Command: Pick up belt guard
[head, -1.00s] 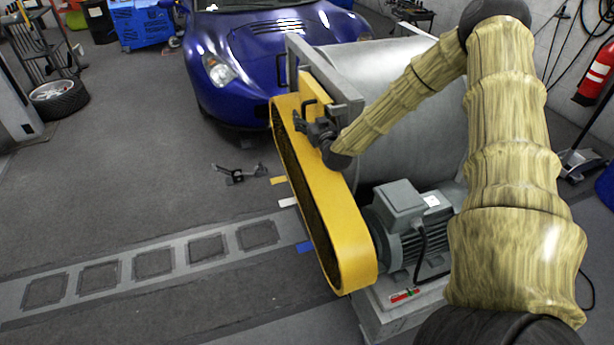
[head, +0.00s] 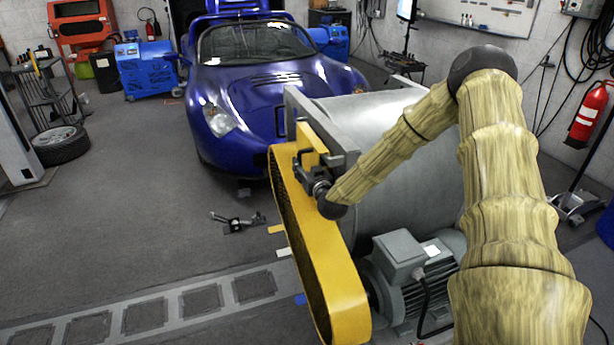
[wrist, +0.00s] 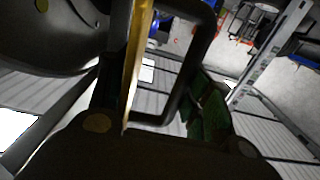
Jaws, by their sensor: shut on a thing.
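The belt guard (head: 333,272) is a long yellow shell with a dark open inside. It stands tilted along the left side of the grey drum and motor in the head view. My gripper (head: 305,166) is at the guard's upper part, shut on its black handle. In the wrist view, the guard shows as a thin yellow edge (wrist: 137,62) with the black handle beside it. The gripper's dark body fills the lower part of that view. My forearm and gripper hide part of the guard's upper side. I cannot tell whether the guard still touches its mount.
The large grey drum (head: 395,165) and the grey motor (head: 405,270) are close to the guard's right. A blue car (head: 265,95) stands behind. A small dark tool (head: 238,222) lies on the floor to the left, where the floor is mostly clear.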

